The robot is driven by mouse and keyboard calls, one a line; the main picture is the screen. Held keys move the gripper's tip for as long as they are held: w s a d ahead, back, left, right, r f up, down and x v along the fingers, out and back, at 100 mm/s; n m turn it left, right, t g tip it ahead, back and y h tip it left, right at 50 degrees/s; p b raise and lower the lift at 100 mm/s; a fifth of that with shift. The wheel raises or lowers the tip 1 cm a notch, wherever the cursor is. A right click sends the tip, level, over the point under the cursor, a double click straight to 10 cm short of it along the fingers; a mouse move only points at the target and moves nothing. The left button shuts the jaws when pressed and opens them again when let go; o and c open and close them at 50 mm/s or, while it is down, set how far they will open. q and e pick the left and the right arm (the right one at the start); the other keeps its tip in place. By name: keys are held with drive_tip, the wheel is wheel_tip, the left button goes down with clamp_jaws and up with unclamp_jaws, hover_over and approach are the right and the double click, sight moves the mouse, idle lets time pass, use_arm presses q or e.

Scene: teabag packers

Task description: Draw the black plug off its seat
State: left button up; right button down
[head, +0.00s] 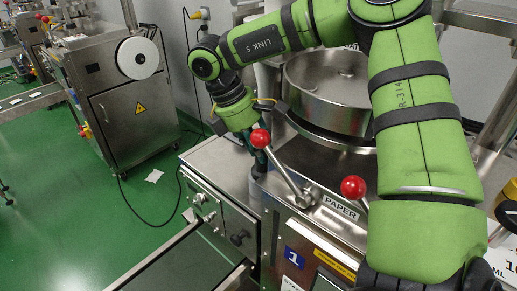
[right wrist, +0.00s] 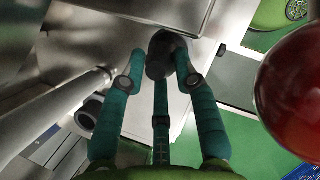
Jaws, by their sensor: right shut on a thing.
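The black plug (right wrist: 160,52) shows at the top middle of the right wrist view, between the tips of my right gripper (right wrist: 163,72). The gripper's teal fingers are shut on it. I cannot tell whether the plug still touches its seat, because the fingers and the plug cover that spot. In the head view, my right gripper (head: 258,164) reaches down at the corner of the steel machine, partly hidden behind a red-knobbed lever. The plug is not clear there. My left gripper is not in view.
A red ball knob (head: 260,138) on a lever stands right beside my right gripper; a second red knob (head: 353,187) is farther right. A steel drum (head: 328,92) sits behind. Another packing machine (head: 117,88) stands across the green floor (head: 150,215).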

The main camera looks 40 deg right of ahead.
wheel_tip(320, 180, up, 17)
drive_tip(key=shift+r, duration=0.2)
idle(0.3)
